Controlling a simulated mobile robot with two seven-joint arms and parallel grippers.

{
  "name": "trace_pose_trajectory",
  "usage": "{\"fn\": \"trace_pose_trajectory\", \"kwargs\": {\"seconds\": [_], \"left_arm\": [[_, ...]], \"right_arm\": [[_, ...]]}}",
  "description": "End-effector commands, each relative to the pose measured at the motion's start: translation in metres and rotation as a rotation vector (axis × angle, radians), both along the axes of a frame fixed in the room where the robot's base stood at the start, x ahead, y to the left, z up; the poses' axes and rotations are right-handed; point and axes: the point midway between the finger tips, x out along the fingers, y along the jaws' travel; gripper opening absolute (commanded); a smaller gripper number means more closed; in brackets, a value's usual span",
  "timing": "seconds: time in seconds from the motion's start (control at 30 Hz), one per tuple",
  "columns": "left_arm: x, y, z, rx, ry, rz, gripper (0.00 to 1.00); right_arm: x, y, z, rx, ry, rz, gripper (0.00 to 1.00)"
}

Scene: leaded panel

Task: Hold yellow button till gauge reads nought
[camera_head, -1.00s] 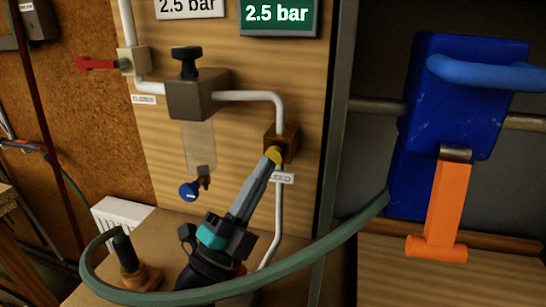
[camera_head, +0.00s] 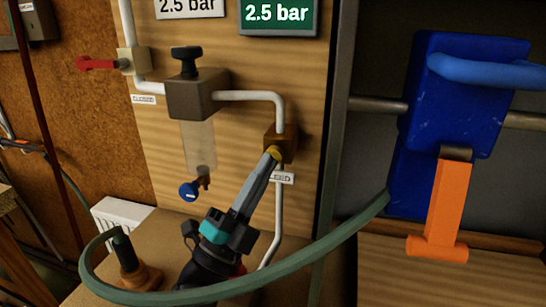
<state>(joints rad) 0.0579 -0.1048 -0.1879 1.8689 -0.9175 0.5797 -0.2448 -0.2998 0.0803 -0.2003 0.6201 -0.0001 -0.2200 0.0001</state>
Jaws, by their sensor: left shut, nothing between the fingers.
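The yellow button (camera_head: 274,152) sits on a small brown block (camera_head: 288,138) on the wooden panel (camera_head: 245,60). My left gripper (camera_head: 271,158) is shut and empty, with its fingertips at the button and apparently touching it. The fingertips hide part of the button, so I cannot tell how far it is pressed. A green gauge display (camera_head: 278,15) at the top reads 2.5 bar. A white display (camera_head: 190,7) beside it also reads 2.5 bar. My right gripper is not in view.
A grey valve block (camera_head: 198,95) with a black knob and a red lever (camera_head: 97,64) are on the pipework at upper left. A green hose (camera_head: 330,242) curves across the front. A blue clamp with an orange handle (camera_head: 446,205) is at right.

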Motion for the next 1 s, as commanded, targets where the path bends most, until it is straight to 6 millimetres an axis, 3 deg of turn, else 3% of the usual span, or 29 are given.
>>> {"fn": "trace_pose_trajectory", "kwargs": {"seconds": [1.0], "left_arm": [[0.0099, -0.0032, 0.0002, -0.001, 0.000, 0.001, 0.00]], "right_arm": [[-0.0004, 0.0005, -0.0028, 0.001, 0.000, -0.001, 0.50]]}}
